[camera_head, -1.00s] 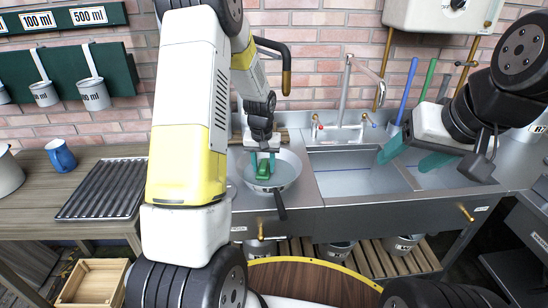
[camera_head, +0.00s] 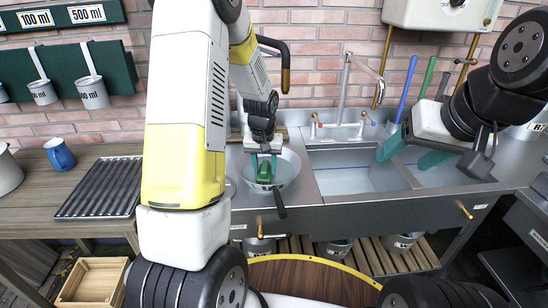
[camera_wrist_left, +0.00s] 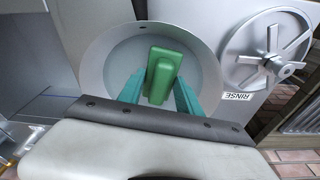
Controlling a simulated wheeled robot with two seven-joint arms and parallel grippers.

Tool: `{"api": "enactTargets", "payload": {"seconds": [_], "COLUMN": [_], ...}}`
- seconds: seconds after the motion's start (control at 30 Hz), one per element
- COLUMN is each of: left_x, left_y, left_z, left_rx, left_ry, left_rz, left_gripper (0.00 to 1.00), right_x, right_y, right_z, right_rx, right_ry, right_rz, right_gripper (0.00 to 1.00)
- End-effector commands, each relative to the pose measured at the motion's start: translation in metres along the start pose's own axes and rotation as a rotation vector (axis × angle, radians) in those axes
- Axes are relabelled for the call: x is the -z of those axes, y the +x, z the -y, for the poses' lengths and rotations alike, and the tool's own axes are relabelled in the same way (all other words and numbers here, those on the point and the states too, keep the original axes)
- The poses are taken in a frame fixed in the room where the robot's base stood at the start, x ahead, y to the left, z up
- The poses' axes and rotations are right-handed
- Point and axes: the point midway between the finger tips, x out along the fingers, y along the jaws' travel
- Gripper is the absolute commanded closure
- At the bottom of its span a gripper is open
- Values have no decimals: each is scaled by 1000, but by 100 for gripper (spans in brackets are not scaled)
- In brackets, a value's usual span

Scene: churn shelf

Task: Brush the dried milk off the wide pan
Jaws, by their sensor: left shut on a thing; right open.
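The wide pan (camera_head: 287,171) is a round grey metal pan with a dark handle pointing to the front, on the metal counter left of the sink. My left gripper (camera_head: 264,168) is over the pan, shut on a green brush (camera_head: 265,172). In the left wrist view, the brush (camera_wrist_left: 162,76) sits between the teal fingertips of my left gripper (camera_wrist_left: 160,92), over the floor of the pan (camera_wrist_left: 205,75). I cannot tell whether the brush touches the pan. No dried milk can be made out. My right gripper (camera_head: 410,153) is open and empty above the sink's right side.
The sink basin (camera_head: 355,179) and tap (camera_head: 345,90) are right of the pan. A wheel-like fitting (camera_wrist_left: 268,50) beside a RINSE label is close to the pan. A ribbed drying tray (camera_head: 100,188) and blue mug (camera_head: 60,154) are on the left wooden counter.

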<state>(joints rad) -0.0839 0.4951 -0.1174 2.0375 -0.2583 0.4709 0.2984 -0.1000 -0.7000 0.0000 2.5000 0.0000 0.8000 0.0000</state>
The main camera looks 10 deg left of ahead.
Motion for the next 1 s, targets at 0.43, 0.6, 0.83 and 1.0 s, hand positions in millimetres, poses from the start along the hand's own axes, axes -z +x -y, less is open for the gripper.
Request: {"api": "enactTargets", "payload": {"seconds": [0.43, 0.6, 0.83, 1.0], "left_x": [7, 8, 8, 9], "left_y": [-45, -52, -53, -57], "left_z": [0, 0, 0, 0], "left_rx": [-1, -1, -1, -1], "left_ry": [1, 1, 1, 1], "left_rz": [-2, -1, 0, -2], "left_gripper": [100, 100, 100, 100], "right_x": [0, 0, 0, 0], "right_y": [0, 0, 0, 0], "right_z": [0, 0, 0, 0], "right_rx": [0, 0, 0, 0], "right_ry": [0, 0, 0, 0], "right_rz": [0, 0, 0, 0], "right_gripper": [37, 37, 37, 37]}}
